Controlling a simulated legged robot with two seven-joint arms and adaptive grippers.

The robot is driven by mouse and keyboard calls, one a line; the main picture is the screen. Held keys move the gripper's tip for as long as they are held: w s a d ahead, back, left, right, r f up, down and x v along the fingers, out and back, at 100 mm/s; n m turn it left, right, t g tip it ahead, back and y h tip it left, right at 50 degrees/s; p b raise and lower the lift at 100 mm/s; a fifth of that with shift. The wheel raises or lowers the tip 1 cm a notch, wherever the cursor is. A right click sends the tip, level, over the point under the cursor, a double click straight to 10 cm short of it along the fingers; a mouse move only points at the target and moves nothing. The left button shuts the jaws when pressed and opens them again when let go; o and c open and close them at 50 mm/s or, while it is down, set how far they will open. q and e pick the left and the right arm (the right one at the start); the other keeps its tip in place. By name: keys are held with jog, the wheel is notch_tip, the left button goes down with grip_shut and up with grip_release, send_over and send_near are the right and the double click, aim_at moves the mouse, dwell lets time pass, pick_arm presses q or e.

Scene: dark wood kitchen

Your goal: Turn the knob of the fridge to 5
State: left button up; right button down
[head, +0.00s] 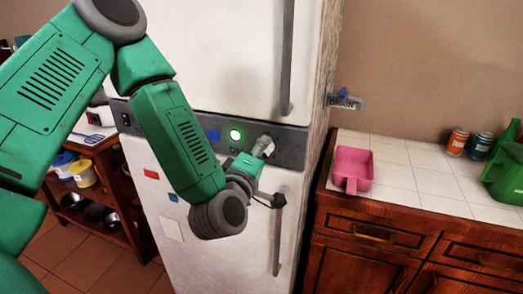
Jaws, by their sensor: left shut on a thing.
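The white fridge (220,60) stands in the middle of the head view, with a dark control panel (291,145) across its front between the upper and lower doors. A round light (236,135) glows green on the panel. My left gripper (263,146) is at the panel, just right of the green light, shut on the fridge knob. The gripper and wrist hide most of the knob, and I cannot read its number or pointer. My right gripper is not in view.
Long vertical handles (287,60) stand out from the fridge doors. To the right, a tiled counter (410,185) holds a pink scoop (353,168), cans (457,141) and a green container (505,172). A wooden shelf (115,190) with pots stands at left.

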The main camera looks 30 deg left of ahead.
pick_arm(q)
jog(key=shift+s+d+f+m+p, duration=0.1)
jog(key=shift+m+p, duration=0.1)
jog(key=shift+m, duration=3.15)
jog(key=shift+w+a+f+m+p, duration=0.1)
jog(key=shift+m+p, duration=0.1)
jog(key=shift+m, duration=3.2)
jog(key=shift+s+d+f+m+p, duration=0.1)
jog(key=shift+m+p, duration=0.1)
jog(key=shift+m, duration=3.15)
jog(key=o, duration=1.1)
jog(key=shift+o, duration=0.2)
jog(key=shift+r, duration=0.1)
